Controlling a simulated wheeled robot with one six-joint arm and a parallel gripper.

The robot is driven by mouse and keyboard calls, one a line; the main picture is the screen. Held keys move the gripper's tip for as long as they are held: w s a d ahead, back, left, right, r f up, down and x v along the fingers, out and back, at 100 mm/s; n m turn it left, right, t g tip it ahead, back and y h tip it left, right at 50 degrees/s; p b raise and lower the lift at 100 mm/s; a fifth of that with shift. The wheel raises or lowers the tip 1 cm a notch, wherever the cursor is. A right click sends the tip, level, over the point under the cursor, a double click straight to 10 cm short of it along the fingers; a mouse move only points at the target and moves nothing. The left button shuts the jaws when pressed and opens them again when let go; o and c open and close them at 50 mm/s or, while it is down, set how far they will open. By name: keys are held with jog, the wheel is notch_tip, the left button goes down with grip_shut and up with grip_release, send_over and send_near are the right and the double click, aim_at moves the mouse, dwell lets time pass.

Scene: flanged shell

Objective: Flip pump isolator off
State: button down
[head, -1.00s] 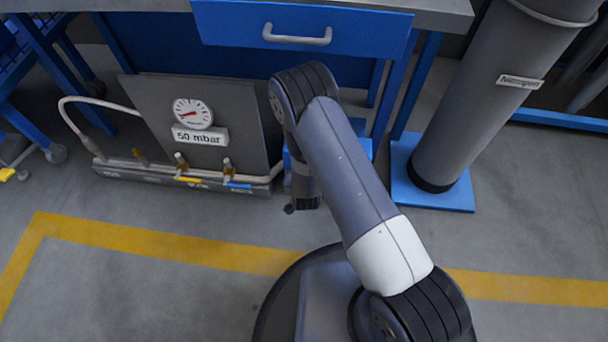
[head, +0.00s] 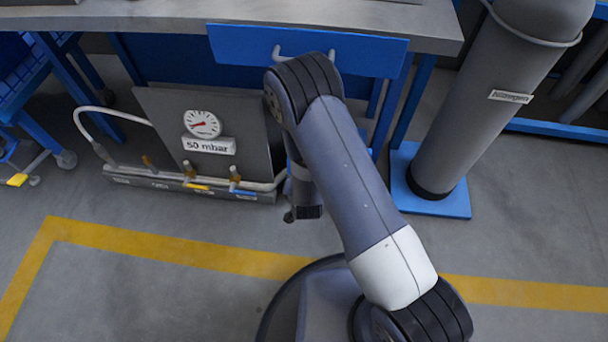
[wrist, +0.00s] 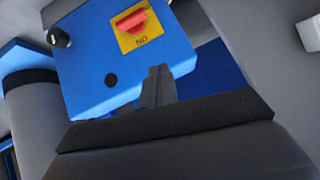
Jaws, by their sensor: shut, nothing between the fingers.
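In the wrist view a red rotary handle (wrist: 132,21) sits on a yellow plate (wrist: 148,38) on the face of a blue box (wrist: 88,60). Lettering on the plate looks upside down and seems to read ON. The handle lies roughly across the plate, slightly tilted. My gripper (wrist: 158,70) is shut and empty, its tips in front of the box's lower edge in the picture, apart from the handle. In the head view my gripper (head: 303,213) hangs below my arm, and the red handle is hidden there.
A black knob (wrist: 58,38) and a dark round spot are on the box. A gauge panel (head: 160,110) marked 50 mbar, with pipe and small valves, stands left of my gripper. A grey cylinder (head: 490,100) stands right. A workbench (head: 330,22) is behind; front floor is clear.

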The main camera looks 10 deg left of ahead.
jog(key=shift+v, duration=1.6)
jog(key=shift+a, duration=0.25)
